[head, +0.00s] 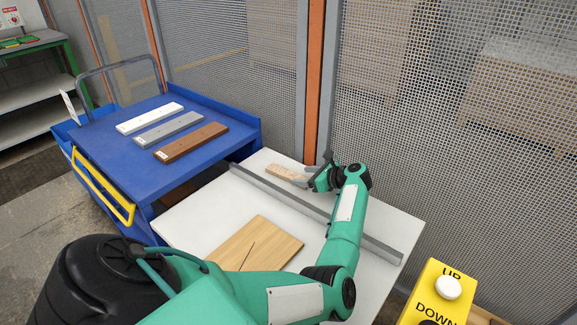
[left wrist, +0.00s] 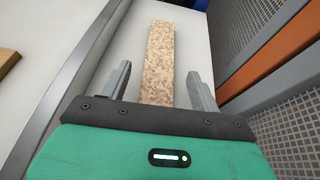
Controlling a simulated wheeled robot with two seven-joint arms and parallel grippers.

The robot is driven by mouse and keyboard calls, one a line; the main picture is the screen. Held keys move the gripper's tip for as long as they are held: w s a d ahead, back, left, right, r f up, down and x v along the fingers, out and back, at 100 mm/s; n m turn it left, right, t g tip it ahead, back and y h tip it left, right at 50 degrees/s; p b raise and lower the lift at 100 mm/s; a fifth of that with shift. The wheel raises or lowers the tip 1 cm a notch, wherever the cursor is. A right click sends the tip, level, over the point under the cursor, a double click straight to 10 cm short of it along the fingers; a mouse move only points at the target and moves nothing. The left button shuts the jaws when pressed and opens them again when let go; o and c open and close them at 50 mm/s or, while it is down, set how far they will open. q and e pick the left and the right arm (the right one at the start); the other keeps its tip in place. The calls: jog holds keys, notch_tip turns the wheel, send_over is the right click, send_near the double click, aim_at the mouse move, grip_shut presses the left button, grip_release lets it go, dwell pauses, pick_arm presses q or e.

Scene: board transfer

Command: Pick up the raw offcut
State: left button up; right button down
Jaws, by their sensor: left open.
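The raw offcut (head: 287,173) is a short, speckled tan chipboard strip. It lies on the white table beyond the grey rail, near the mesh fence. In the left wrist view the offcut (left wrist: 158,62) runs lengthwise between the two fingers, with a gap on each side. My left gripper (head: 308,180) is open at the offcut's right end, and its fingers (left wrist: 160,88) straddle the near part of the strip. The offcut's near end is hidden behind the gripper body in the wrist view. My right gripper is not in view.
A grey rail (head: 270,187) crosses the white table (head: 190,217). A wooden board (head: 262,240) with a dark line lies on the near side. A blue cart (head: 110,160) at left holds white, grey and brown boards. A mesh fence (head: 440,120) stands close behind. A yellow UP/DOWN control box (head: 433,290) is at right.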

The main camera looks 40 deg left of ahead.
aim_at(291, 174)
pick_arm(q)
jog(key=x, duration=0.4)
jog(key=shift+a, duration=0.3)
jog(key=c, duration=1.1)
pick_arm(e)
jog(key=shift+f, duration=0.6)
pick_arm(q)
jog(key=shift+r, duration=0.1)
